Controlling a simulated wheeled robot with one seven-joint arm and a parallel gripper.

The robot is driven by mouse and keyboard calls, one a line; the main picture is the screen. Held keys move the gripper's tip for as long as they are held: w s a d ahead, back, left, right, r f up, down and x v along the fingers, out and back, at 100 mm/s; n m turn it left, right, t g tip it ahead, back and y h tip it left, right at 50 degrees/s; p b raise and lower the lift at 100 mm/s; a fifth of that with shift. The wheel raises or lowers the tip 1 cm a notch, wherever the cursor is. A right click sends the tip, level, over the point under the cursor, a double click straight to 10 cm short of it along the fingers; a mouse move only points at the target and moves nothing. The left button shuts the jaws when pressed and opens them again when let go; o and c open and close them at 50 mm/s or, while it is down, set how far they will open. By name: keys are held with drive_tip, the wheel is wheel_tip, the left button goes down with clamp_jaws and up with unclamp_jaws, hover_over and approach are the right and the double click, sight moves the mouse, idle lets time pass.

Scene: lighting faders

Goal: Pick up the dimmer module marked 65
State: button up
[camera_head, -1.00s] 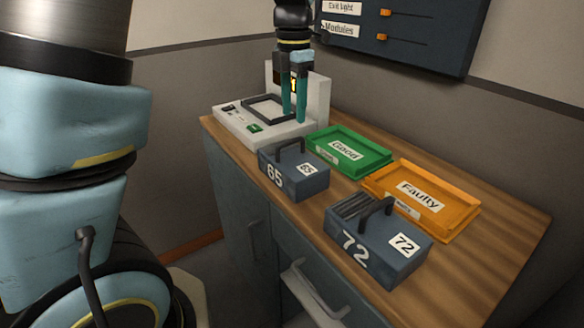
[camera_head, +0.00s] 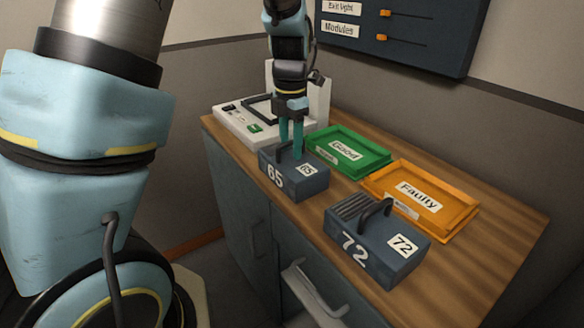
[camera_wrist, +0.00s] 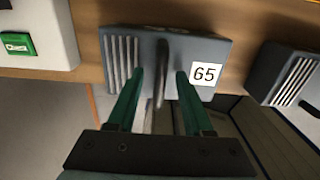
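The dimmer module marked 65 (camera_head: 303,181) is a dark blue-grey box with a black top handle, standing at the bench's front left edge. It also shows in the wrist view (camera_wrist: 200,48), with its white 65 label and vent slots. My gripper (camera_head: 291,152) points down over it, its green fingertips at the handle. In the wrist view my gripper (camera_wrist: 160,75) is open, with one finger on each side of the handle and gaps to both. The module marked 72 (camera_head: 375,247) stands to the right; its edge shows in the wrist view (camera_wrist: 290,78).
A green tray labelled Good (camera_head: 375,160) and an orange tray labelled Faulty (camera_head: 450,213) lie behind the modules. A white test device (camera_head: 228,125) stands at the back left. A dark wall panel with sliders (camera_head: 430,35) hangs behind. The bench's right end (camera_head: 490,265) is clear.

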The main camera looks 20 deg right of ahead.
clamp_jaws()
drive_tip(key=shift+r, duration=0.1)
idle(1.2)
